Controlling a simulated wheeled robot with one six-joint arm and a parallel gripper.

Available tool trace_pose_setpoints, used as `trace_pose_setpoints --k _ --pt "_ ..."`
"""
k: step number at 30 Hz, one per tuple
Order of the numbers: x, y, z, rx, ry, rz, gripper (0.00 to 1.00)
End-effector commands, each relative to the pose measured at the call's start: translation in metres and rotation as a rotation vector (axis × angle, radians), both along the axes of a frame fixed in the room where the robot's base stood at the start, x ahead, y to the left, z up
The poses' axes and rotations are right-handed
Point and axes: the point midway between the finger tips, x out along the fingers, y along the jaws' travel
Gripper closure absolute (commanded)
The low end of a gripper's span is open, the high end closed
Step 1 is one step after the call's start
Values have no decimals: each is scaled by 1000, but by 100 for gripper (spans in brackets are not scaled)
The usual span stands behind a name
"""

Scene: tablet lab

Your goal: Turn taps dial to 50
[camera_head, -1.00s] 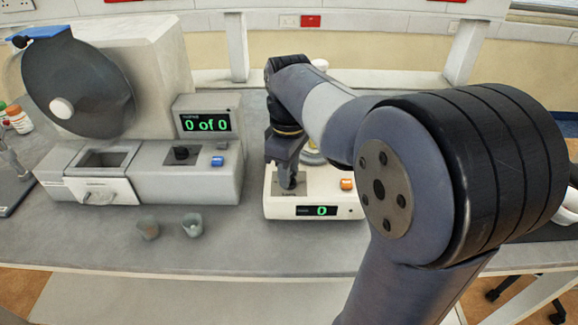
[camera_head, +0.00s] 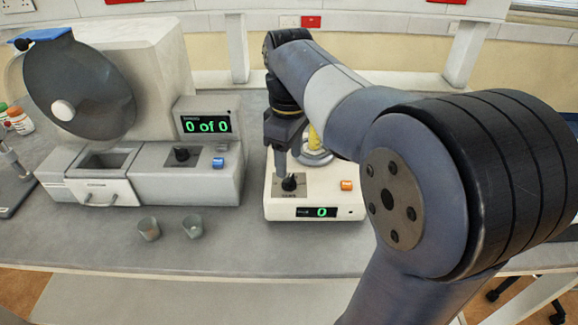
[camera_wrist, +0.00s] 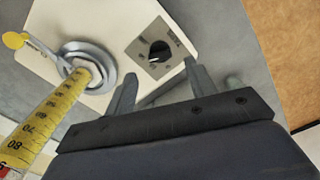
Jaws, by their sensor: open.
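The taps dial is a small black knob (camera_head: 289,183) on a grey plate on the white tap machine (camera_head: 336,207). The machine's green display (camera_head: 321,212) reads 0. In the wrist view the dial (camera_wrist: 158,52) shows a white mark and sits beyond my fingertips. My gripper (camera_head: 282,165) points down just above and slightly behind the dial. In the wrist view my gripper (camera_wrist: 157,78) has its two fingers apart, with nothing between them. The fingers look clear of the knob.
A measuring cylinder with a yellow scale (camera_wrist: 60,105) stands on the machine beside the dial. An orange button (camera_head: 346,185) is at the dial's right. A larger grey machine (camera_head: 140,175) with a "0 of 0" display stands left. Two small cups (camera_head: 192,226) sit in front.

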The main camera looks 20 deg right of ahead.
Motion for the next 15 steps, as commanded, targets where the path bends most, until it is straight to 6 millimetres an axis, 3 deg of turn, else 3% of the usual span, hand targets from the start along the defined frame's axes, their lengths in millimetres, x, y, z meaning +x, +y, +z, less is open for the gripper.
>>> trace_pose_setpoints --k 1,6,15 --pt "0 0 13 -1 -5 0 47" --pt "0 0 44 0 -3 0 47" --pt "0 0 63 0 0 0 47"
